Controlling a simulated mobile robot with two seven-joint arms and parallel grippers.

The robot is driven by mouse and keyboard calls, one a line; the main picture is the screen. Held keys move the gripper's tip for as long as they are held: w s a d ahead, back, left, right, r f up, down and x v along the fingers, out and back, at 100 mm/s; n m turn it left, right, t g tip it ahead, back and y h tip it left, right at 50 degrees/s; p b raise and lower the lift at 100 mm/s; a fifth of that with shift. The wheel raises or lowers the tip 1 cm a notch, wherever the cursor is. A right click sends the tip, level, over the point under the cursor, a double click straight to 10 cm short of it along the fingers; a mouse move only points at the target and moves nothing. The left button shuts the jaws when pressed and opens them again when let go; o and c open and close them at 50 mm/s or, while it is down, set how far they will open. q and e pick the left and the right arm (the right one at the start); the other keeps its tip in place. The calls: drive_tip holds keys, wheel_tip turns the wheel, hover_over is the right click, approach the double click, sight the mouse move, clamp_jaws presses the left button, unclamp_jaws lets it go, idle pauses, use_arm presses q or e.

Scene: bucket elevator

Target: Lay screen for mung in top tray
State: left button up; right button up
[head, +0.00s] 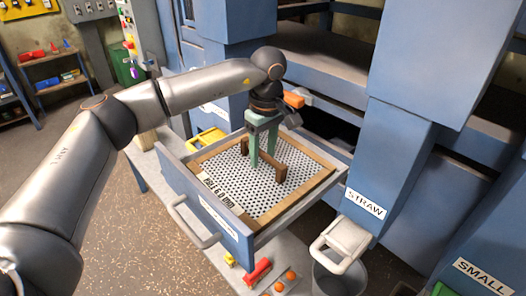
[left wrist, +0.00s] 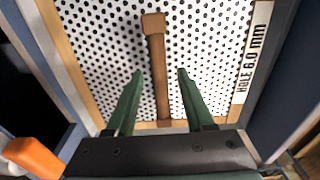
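A screen (head: 240,182), a white perforated sheet in a wooden frame with a brown handle bar (head: 268,162), lies inside the pulled-out blue tray (head: 181,192). Its label (left wrist: 253,55) reads "HOLE 6.0 mm" in the left wrist view. My left gripper (head: 262,158) points down over the middle of the screen. In the left wrist view its green fingers (left wrist: 160,74) are apart, one on each side of the handle bar (left wrist: 156,60), with gaps visible. Nothing is clamped. The tray's front label is too small to read. My right gripper is out of view.
Below the tray is a ledge with a red object (head: 257,271) and orange knobs (head: 285,279). A chute labelled "STRAW" (head: 366,203) stands to the right above a grey bucket (head: 338,277). Blue machine columns close in the back and right. Open floor lies left.

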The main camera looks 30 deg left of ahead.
use_arm(q)
drive_tip(key=shift+f, duration=0.1)
drive_tip(key=shift+r, duration=0.2)
wheel_tip(320, 180, up, 12)
drive_tip(key=shift+s+d+r, duration=0.15)
drive_tip(key=shift+d, duration=0.25)
idle(0.4)
